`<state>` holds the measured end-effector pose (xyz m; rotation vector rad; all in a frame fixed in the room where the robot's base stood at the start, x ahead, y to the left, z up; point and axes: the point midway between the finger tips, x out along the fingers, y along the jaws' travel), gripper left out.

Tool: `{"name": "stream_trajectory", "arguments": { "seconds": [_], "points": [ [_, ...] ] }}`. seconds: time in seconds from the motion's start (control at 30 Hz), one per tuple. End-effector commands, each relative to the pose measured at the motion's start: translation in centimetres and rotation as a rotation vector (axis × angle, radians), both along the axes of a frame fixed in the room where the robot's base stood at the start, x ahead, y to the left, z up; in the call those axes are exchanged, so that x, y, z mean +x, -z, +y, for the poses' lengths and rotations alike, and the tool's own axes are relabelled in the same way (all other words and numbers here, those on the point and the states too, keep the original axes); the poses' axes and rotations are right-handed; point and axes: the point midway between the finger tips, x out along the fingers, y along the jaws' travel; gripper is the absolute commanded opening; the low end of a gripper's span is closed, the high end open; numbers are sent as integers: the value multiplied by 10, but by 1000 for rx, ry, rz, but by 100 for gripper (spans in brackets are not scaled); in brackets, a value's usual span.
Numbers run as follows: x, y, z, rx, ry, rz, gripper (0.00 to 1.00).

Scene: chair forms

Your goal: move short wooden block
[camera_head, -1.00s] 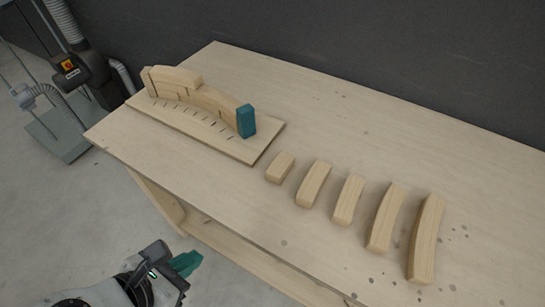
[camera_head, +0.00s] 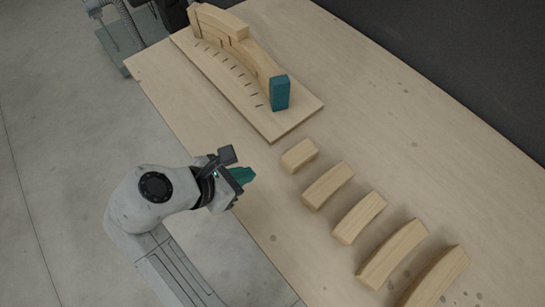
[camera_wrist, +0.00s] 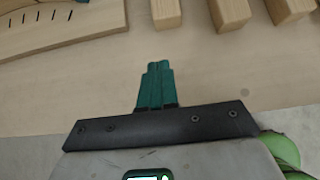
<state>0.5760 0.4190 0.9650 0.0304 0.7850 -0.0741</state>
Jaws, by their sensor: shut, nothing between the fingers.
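Several curved wooden blocks lie in a row on the table, growing longer toward the lower right in the head view. The shortest wooden block (camera_head: 299,154) is at the row's upper left, close to the corner of the form board. Its near end also shows in the wrist view (camera_wrist: 166,14). My gripper (camera_head: 247,176) has teal fingers, shut and empty. It is over the table's near edge, to the lower left of the short block and apart from it. The fingertips (camera_wrist: 157,64) point toward the short block in the wrist view.
The form board (camera_head: 293,120) carries a curved wooden assembly (camera_head: 235,40) and an upright teal block (camera_head: 280,92). The other blocks (camera_head: 328,185) stand close beside the short one. The table (camera_head: 390,120) is clear behind the row. A dark wall stands behind.

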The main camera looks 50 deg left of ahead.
Motion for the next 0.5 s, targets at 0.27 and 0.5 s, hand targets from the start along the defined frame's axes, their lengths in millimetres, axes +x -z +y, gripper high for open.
{"name": "stream_trajectory", "arguments": {
  "seconds": [0.27, 0.5],
  "points": [
    [39, 35, -4, -1, 4, 0, 0],
    [68, 34, -5, 1, 1, 0, 0]
  ]
}}
